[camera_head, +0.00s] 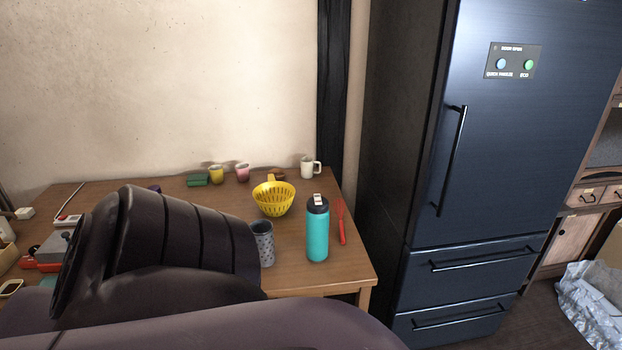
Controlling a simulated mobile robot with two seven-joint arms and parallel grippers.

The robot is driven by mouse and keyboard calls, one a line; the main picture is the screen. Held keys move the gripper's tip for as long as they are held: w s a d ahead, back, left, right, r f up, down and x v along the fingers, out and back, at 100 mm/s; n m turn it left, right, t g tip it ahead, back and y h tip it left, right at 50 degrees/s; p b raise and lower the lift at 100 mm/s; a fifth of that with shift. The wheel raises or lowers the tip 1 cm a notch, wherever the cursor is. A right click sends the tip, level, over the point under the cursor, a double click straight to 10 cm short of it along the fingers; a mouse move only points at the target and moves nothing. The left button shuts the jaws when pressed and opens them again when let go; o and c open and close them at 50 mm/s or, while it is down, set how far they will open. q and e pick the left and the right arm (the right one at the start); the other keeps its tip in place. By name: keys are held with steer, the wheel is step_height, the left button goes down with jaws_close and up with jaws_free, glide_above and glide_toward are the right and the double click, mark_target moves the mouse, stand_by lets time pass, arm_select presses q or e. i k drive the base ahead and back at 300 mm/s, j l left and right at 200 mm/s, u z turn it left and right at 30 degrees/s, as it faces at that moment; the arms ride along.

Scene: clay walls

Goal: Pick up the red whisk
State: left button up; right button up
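A thin red utensil, which looks like the red whisk (341,225), lies on the wooden table (345,273) near its right edge. It lies just right of a teal bottle (317,236) with a dark lid, with a small gap between them. Its fine shape is too small to make out. A large dark arm part of mine fills the lower left of the view and hides much of the table's front left. Neither of my grippers shows in the view.
A yellow colander (273,199) and a grey patterned cup (263,243) stand left of the bottle. A white mug (309,167), a pink cup (242,173) and a yellow cup (216,174) stand at the back. A dark fridge (470,150) stands right of the table.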

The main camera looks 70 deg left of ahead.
mark_target(341, 224)
steer(key=u, duration=2.05)
